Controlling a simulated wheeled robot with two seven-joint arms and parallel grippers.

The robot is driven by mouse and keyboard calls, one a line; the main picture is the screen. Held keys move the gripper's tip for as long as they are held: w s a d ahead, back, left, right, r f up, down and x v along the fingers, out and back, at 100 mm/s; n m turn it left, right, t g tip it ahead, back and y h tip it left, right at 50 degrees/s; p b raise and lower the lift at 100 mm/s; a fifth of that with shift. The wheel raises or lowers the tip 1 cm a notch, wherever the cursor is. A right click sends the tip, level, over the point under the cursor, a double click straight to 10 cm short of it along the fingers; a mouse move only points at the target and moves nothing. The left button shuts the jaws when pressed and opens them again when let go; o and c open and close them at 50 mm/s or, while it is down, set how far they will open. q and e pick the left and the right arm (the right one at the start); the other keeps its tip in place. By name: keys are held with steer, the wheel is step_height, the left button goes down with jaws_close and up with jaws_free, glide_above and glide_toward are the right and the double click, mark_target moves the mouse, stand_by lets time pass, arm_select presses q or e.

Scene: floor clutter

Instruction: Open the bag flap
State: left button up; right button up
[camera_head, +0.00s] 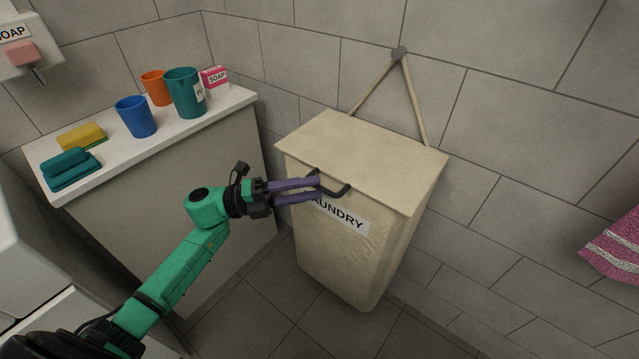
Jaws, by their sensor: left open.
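The beige laundry bag (345,255) hangs by its straps from a hook on the wall. Its flap (360,150) lies closed over the top. A dark handle (345,190) is on the front edge of the flap, above the "LAUNDRY" label (342,215). My left gripper (319,188) has its two purple fingers apart, at the left part of the handle in the picture. The fingers partly cover the handle and the label. I cannot tell whether they touch the handle. My right gripper is not in view.
A white counter (110,160) at left holds a blue cup (136,117), an orange cup (156,88), a teal cup (185,93), a soap box (214,79) and folded cloths (70,168). A pink towel (615,247) hangs at right. The tiled floor under the bag is clear.

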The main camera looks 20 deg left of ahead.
arm_select(q)
steer(key=x, duration=0.2)
steer(key=shift+w+d, duration=0.15)
steer(key=shift+d, duration=0.2)
jaws_close()
stand_by(1.1)
